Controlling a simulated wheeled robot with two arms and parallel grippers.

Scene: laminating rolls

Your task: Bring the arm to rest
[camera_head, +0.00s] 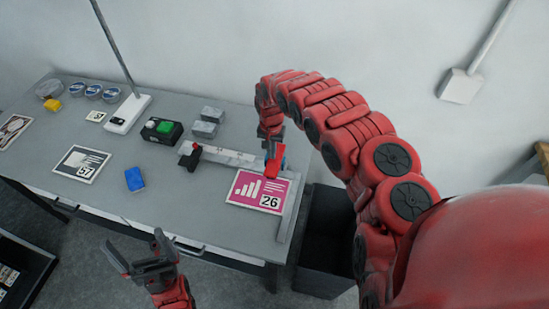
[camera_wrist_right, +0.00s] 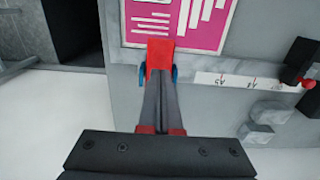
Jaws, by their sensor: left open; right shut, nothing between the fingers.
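My right arm (camera_head: 345,125) arches in from the right in the head view, and its gripper (camera_head: 273,160) points down at the right part of the table, just behind the pink card (camera_head: 259,190) marked 26. In the right wrist view the right gripper (camera_wrist_right: 160,60) is shut with nothing between its fingers. A red piece with blue sides (camera_wrist_right: 160,56) shows at its fingertips, over the edge of the pink card (camera_wrist_right: 210,25); whether they touch cannot be told. My left gripper (camera_head: 143,256) is open and empty in front of the table's front edge.
The grey table (camera_head: 150,205) holds a ruler rail (camera_head: 225,156) with a black stop (camera_head: 190,160), a blue block (camera_head: 134,179), a card marked 57 (camera_head: 81,164), a green-button box (camera_head: 162,130) and grey blocks (camera_head: 208,122). A dark bin (camera_head: 325,240) stands at the table's right end.

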